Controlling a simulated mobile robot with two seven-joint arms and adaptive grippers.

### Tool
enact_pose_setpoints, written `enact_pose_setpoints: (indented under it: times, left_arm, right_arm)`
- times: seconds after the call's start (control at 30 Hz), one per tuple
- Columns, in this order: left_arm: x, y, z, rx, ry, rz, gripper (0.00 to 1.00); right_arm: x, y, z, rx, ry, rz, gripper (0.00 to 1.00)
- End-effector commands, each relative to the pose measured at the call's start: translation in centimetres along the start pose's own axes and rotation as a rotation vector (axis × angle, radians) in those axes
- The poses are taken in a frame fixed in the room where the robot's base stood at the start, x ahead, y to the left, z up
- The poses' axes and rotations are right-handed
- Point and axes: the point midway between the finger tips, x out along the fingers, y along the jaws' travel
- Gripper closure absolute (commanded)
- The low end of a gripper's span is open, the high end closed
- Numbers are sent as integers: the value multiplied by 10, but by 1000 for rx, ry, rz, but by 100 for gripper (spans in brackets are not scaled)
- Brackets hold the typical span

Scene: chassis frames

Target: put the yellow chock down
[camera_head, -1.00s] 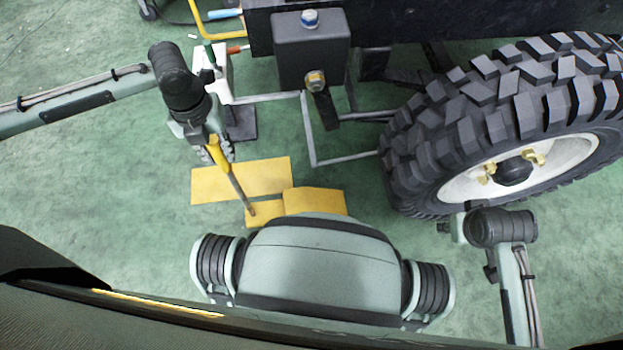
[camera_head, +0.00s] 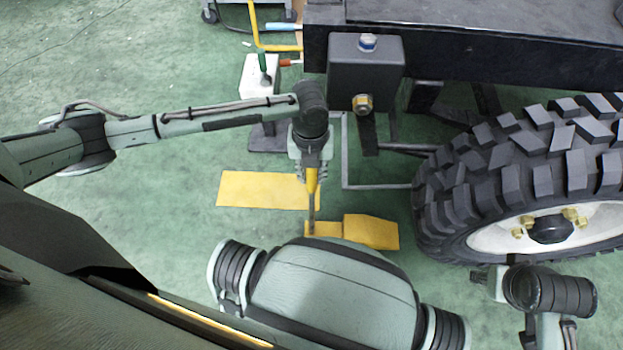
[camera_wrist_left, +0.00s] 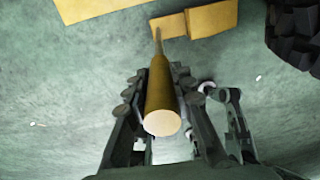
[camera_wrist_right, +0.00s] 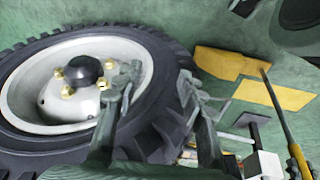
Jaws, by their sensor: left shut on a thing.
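The yellow chock (camera_head: 370,232) is a wedge-shaped block with a smaller flat part beside it and a long rod with a yellow handle. It is at the floor left of the wheel; I cannot tell if it touches the floor. My left gripper (camera_head: 312,176) is shut around the handle, above the block. In the left wrist view the handle (camera_wrist_left: 162,100) lies between the fingers and the rod runs to the block. The right wrist view also shows the chock (camera_wrist_right: 222,62). My right gripper (camera_wrist_right: 157,92) is open and empty, in front of the wheel.
A big black tyre (camera_head: 470,185) stands right of the chock, under a dark chassis (camera_head: 460,45). A flat yellow rectangle (camera_head: 262,190) lies on the green floor left of the chock. A white box (camera_head: 258,75) with tools stands behind. Floor at left is clear.

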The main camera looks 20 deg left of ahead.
Motion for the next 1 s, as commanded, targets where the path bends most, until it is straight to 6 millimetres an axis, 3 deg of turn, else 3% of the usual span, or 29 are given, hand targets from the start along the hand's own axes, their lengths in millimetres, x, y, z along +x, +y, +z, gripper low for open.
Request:
enact_pose_setpoints:
  times: [0.2, 0.57, 0.6, 0.77, 1.0]
  left_arm:
    - [29, 0, 0, 0, 0, -3, 100]
    - [33, 0, 0, 2, -2, -4, 100]
    - [35, 2, -1, 1, 0, 1, 76]
    - [35, 1, -1, 1, 0, 0, 56]
    - [35, 1, -1, 1, 0, 0, 56]
  right_arm:
    - [-9, 2, 0, 3, 3, 6, 60]
    - [-15, 2, 2, 5, 2, 6, 60]
    - [-14, 2, 3, 5, 1, 6, 60]
    - [-13, 2, 4, 5, -1, 5, 60]
    - [-12, 1, 4, 5, -2, 4, 60]
